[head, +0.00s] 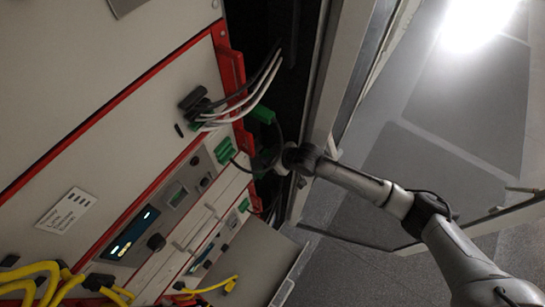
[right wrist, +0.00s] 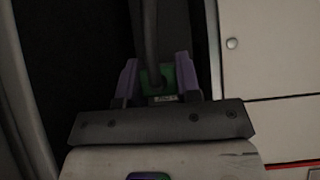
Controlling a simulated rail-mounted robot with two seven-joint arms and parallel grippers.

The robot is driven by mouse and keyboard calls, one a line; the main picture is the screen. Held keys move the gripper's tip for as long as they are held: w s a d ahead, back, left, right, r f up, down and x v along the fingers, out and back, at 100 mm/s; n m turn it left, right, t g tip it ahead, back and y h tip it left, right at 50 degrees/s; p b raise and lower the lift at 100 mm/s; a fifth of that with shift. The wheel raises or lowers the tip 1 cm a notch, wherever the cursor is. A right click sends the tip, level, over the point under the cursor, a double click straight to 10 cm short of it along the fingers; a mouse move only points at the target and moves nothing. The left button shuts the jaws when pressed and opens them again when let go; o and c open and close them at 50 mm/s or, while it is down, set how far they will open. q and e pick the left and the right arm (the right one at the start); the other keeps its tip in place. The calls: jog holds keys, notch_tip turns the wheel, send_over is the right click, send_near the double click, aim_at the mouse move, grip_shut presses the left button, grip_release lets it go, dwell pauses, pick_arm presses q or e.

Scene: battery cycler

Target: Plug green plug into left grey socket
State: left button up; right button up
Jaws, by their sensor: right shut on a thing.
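In the right wrist view a green plug (right wrist: 168,76) with a dark cable sits between the two purple fingers of my right gripper (right wrist: 157,82), which is shut on it. In the head view my right gripper (head: 270,161) is dark and partly hidden, in front of the dark gap beside the cabinet. A green block (head: 264,115) shows just above it; I cannot tell whether this is the held plug. A green connector (head: 226,150) with a black cable sits on the cabinet front. I cannot make out the left grey socket. My left gripper is not in view.
Grey and white cables (head: 240,105) run from dark connectors on the cabinet across its red edge (head: 230,75). Yellow cables (head: 40,275) hang at the lower left. A pale metal frame (head: 322,90) stands right of the gap. Floor shows at the right.

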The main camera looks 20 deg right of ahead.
jog(key=shift+w+a, duration=0.2)
jog(key=shift+w, duration=0.05)
jog(key=shift+w+a, duration=0.1)
jog(key=shift+w, duration=0.05)
dwell(0.4)
jog(key=o, duration=0.8)
jog(key=shift+s+d+r, duration=0.15)
jog(key=shift+s+d, duration=0.05)
jog(key=b+v, duration=0.2)
jog(key=v, duration=1.1)
jog(key=s+a+f+p, duration=0.25)
jog(key=s+a, duration=0.25)
jog(key=s, duration=0.5)
jog(key=s+d+f+m+g+h+p, duration=0.1)
jog(key=s+d+m+g+h+p, duration=0.1)
jog(key=s, duration=0.7)
jog(key=s+d+m+g+h+p, duration=0.2)
jog(key=s+d+m+h, duration=0.1)
jog(key=s, duration=0.5)
jog(key=shift+s+d+f, duration=0.4)
jog(key=shift+d, duration=0.5)
